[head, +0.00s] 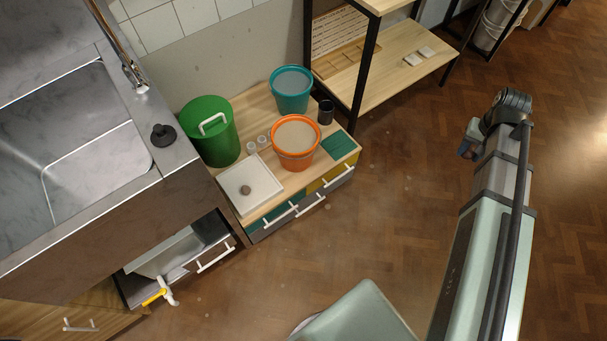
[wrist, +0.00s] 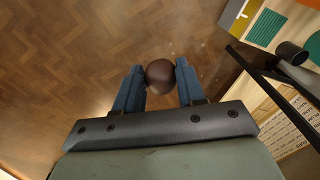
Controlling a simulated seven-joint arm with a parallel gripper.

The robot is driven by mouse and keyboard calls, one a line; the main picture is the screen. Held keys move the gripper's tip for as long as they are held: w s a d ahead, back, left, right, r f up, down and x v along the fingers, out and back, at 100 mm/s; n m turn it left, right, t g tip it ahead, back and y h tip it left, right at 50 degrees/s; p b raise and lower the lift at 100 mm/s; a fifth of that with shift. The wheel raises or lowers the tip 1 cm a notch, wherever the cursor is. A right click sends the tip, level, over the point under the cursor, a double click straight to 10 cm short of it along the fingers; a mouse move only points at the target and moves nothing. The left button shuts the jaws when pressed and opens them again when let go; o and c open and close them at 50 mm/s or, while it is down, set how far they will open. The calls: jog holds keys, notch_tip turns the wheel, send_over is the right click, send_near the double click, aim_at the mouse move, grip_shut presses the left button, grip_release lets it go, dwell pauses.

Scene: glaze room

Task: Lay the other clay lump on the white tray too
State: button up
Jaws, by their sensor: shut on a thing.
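In the wrist view, my gripper (wrist: 160,78) is shut on a dark brown clay lump (wrist: 160,75), held between its two blue fingers over the wooden floor. In the head view, my gripper (head: 467,148) is at the right end of my arm, away from the cabinet; the lump it holds cannot be made out there. The white tray (head: 262,185) lies on the low wooden cabinet, left of centre. Another clay lump (head: 245,190) rests on the tray, towards its left side.
An orange bucket (head: 296,150), a teal bucket (head: 291,95), a green lidded bin (head: 212,140), a dark cup (head: 325,112) and a green mat (head: 338,145) stand around the tray. A black-framed shelf (head: 358,90) stands right of the cabinet. The floor between is open.

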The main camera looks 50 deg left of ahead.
jog(key=w+d+r+m, duration=0.2)
jog(key=d+r, duration=0.3)
jog(key=d, duration=0.5)
jog(key=w+d+r+m, duration=0.15)
jog(key=d+r, duration=0.35)
jog(key=d, duration=0.5)
jog(key=s+a+f+n, duration=0.2)
jog(key=s+a, duration=0.1)
jog(key=a, duration=0.6)
jog(key=s+a+f+n, duration=0.1)
jog(key=s+a+f, duration=0.1)
jog(key=a, duration=0.6)
jog(key=n, duration=0.9)
send_over(252, 175)
notch_tip(252, 175, down, 34)
jog(key=shift+f, duration=4.25)
jog(key=shift+f, duration=0.15)
